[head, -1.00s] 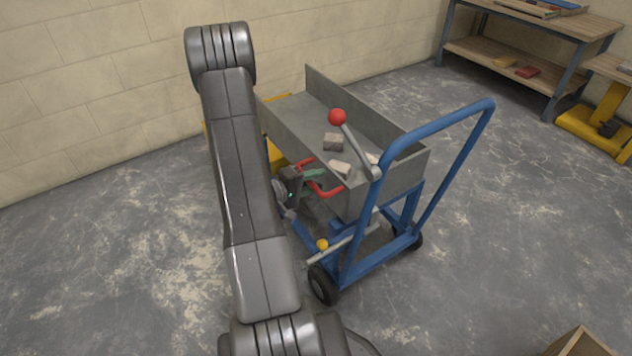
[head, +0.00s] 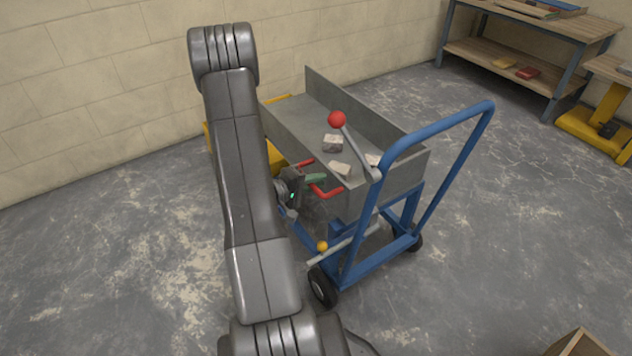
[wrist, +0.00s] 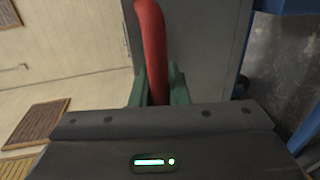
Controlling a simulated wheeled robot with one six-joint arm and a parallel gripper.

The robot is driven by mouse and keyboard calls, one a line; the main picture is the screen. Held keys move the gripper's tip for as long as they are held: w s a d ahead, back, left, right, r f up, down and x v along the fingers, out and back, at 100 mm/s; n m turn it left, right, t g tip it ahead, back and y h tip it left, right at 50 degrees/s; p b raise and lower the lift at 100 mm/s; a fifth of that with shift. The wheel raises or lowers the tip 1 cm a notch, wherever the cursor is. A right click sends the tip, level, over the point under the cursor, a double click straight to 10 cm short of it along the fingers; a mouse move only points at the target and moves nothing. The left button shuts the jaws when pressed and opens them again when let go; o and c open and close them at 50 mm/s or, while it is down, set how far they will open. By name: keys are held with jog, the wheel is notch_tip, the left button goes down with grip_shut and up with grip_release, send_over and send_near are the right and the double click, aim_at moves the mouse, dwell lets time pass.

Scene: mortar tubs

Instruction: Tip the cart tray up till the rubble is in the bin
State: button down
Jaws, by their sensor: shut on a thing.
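The grey cart tray (head: 385,128) sits on a blue wheeled frame (head: 367,266) and looks close to level. Several pale rubble pieces (head: 333,142) lie on its floor toward the near end. A red bar handle (head: 328,192) is on the tray's left side. My gripper (head: 315,178), with green fingers, is shut on this handle. The wrist view shows the red handle (wrist: 154,45) between the two fingers (wrist: 157,88). A yellow object (head: 275,158), possibly the bin, stands beyond the tray's far left end, mostly hidden by my arm.
A grey lever with a red knob (head: 337,119) rises near the blue push handle (head: 440,120). A lower bar has a yellow knob (head: 322,246). A workbench (head: 530,50) stands at the back right, a wooden box (head: 578,343) at front right. The left floor is clear.

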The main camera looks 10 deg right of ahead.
jog(key=w+a+r+n+g+p, duration=0.1)
jog(key=w+r+n+p, duration=0.1)
jog(key=w+r+p, duration=0.45)
jog(key=w+a+r+n+p, duration=0.1)
jog(key=a+r+n+p, duration=0.15)
jog(key=r, duration=0.75)
jog(key=w+a+r+n+g+h+p, duration=0.1)
jog(key=w+a+r+n+p, duration=0.2)
jog(key=w+r+p, duration=0.5)
jog(key=shift+w+a+r, duration=0.65)
jog(key=shift+w+r, duration=0.55)
jog(key=shift+w, duration=1.8)
jog(key=c, duration=1.4)
grip_release()
jog(key=v, duration=1.3)
jog(key=shift+a+f, duration=0.3)
jog(key=shift+a, duration=0.15)
